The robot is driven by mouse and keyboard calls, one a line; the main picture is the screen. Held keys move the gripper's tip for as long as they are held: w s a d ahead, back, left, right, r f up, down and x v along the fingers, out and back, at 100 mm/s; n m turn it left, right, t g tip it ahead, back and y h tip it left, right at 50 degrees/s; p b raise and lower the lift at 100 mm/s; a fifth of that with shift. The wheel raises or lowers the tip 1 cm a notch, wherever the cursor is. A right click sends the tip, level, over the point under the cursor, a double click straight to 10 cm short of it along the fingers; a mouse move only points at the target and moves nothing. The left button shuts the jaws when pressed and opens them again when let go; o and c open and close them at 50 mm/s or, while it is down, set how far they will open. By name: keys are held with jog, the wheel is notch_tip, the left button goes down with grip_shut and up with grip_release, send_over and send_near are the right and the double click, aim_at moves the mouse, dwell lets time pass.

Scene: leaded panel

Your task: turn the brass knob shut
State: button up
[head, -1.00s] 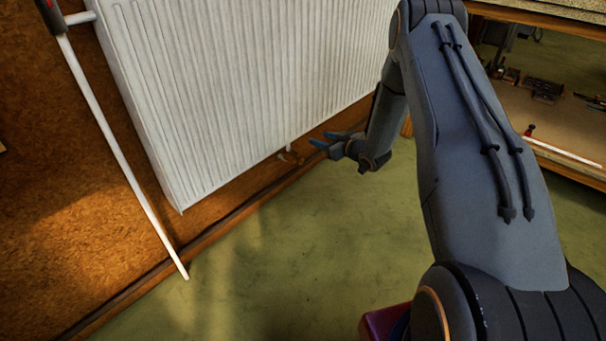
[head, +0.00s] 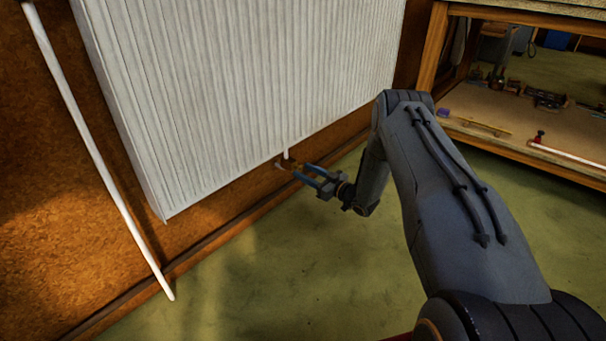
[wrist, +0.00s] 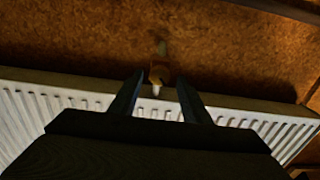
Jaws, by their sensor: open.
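The brass knob (wrist: 159,75) shows in the wrist view just beyond and between my fingertips, under the radiator's edge. In the head view the knob (head: 287,164) is small and dim at the foot of a short white pipe. My gripper (head: 302,172) is open, with its two fingers pointing left toward the knob. In the wrist view my gripper (wrist: 158,80) has one finger on each side of the knob's line. I cannot tell whether either finger touches it.
The white radiator (head: 250,80) hangs on the brown wall (head: 60,180) just above the gripper. A white pipe (head: 95,150) runs down at the left. A wooden workbench (head: 540,145) with tools stands at the right. The green floor (head: 300,270) is clear.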

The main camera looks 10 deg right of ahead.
jog(key=shift+x, duration=0.9)
jog(key=c, duration=1)
